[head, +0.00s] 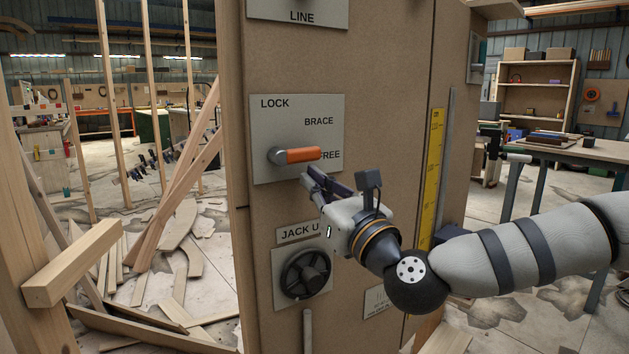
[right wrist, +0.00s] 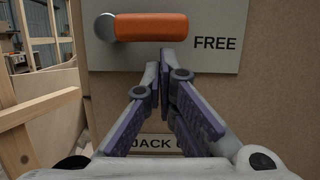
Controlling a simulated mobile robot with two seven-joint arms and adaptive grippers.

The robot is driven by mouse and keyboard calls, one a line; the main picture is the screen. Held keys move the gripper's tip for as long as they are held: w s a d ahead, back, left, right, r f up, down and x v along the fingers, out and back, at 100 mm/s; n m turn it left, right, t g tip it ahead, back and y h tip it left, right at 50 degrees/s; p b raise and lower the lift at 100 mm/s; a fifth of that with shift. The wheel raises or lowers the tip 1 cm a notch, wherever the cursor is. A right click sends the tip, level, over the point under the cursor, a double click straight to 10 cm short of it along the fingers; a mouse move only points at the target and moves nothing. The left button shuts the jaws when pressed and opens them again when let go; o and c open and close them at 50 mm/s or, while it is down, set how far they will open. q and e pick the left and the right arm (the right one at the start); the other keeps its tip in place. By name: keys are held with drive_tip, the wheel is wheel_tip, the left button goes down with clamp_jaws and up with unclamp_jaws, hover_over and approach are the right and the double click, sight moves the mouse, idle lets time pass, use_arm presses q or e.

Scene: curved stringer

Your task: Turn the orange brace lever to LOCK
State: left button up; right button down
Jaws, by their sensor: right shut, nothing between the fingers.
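The orange brace lever (head: 303,155) sits on a grey plate (head: 325,110) marked LOCK at upper left, BRACE at right and FREE at lower right. My right gripper (head: 306,175) is shut and empty, just below the lever. In the right wrist view the lever (right wrist: 150,27) lies above the closed fingertips (right wrist: 164,54); I cannot tell whether they touch it. My left gripper is not in view.
A black handwheel (head: 305,273) is below on the same brown panel, under a JACK label (head: 299,232). A yellow scale strip (head: 433,175) runs down the panel's right part. Timber posts and a wooden block (head: 72,262) stand at the left. A workbench (head: 565,152) is at the right.

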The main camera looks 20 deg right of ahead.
idle(0.3)
drive_tip(key=shift+d+r+n, duration=0.2)
drive_tip(key=shift+n, duration=0.3)
